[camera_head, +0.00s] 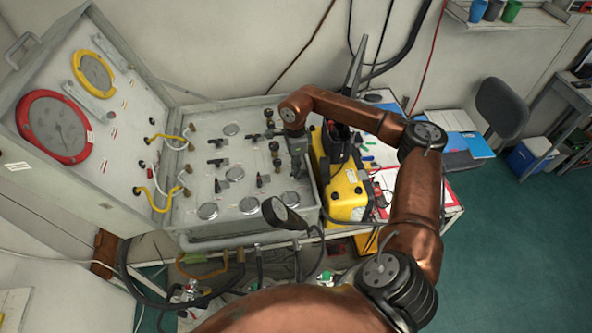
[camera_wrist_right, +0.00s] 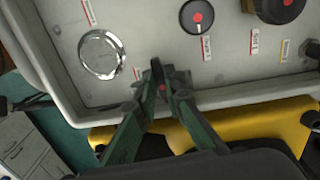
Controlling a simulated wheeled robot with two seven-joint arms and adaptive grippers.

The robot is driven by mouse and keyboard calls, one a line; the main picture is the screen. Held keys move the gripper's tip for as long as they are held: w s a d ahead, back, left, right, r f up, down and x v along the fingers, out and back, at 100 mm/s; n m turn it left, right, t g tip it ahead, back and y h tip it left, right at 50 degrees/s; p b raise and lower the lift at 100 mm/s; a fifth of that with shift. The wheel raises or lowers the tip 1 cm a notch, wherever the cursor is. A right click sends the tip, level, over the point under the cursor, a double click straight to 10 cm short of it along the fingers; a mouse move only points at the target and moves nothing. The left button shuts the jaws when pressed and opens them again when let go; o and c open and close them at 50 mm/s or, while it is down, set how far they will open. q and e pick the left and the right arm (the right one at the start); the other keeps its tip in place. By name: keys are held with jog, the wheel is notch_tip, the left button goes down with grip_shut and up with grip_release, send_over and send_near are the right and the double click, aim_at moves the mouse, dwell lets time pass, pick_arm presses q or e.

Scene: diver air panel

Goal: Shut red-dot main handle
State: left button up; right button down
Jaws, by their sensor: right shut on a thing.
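The air panel (camera_head: 185,222) is a grey case with a flat deck of dark valves, levers and round gauges. My right gripper (camera_head: 297,168) points down at the deck's right side. In the right wrist view my right gripper (camera_wrist_right: 163,80) is shut on a small dark handle with a red dot (camera_wrist_right: 161,88), close to the case rim. The fingers hide most of this handle, so its angle is hard to tell. A round black knob with a red dot (camera_wrist_right: 197,17) sits farther up the deck, apart from the fingers. My left gripper is not in view.
The raised lid holds a red-rimmed gauge (camera_head: 55,128), a yellow-rimmed gauge (camera_head: 94,74) and yellow hoses. A yellow case (camera_head: 347,195) stands close on the right of the panel. A round gauge (camera_wrist_right: 102,54) lies left of the fingers. Hoses hang below the panel.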

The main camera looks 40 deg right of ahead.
jog(key=shift+w+d+r+m, duration=0.1)
jog(key=shift+w+r+m, duration=0.05)
jog(key=shift+m, duration=0.45)
jog(key=c, duration=2.3)
grip_release()
notch_tip(320, 180, up, 12)
jog(key=shift+w+d, duration=0.15)
jog(key=shift+w, duration=0.05)
